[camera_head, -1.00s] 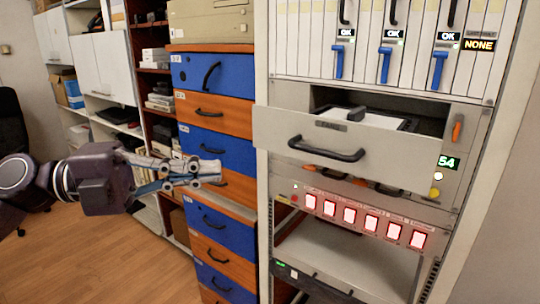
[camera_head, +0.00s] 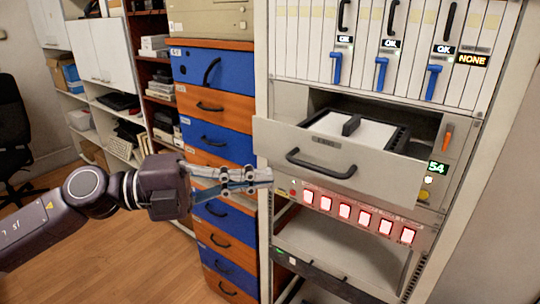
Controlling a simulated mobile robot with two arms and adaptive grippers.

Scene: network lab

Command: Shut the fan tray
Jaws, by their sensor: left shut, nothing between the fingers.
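The fan tray (camera_head: 375,172) is a light grey drawer pulled out of the rack, with a dark handle (camera_head: 322,164) on its front and a black-framed insert (camera_head: 352,128) inside. My left gripper (camera_head: 268,178) is shut and empty. Its fingertips point right, in front of the rack's left edge, left of the tray's handle and a little lower. I cannot tell whether the fingertips touch the tray. My right gripper does not show.
Above the tray are white modules with blue levers (camera_head: 382,74). Below it runs a strip of lit red buttons (camera_head: 344,212) over an open bay. Blue and orange drawers (camera_head: 228,207) stand left of the rack. An orange latch (camera_head: 447,138) sits right of the tray.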

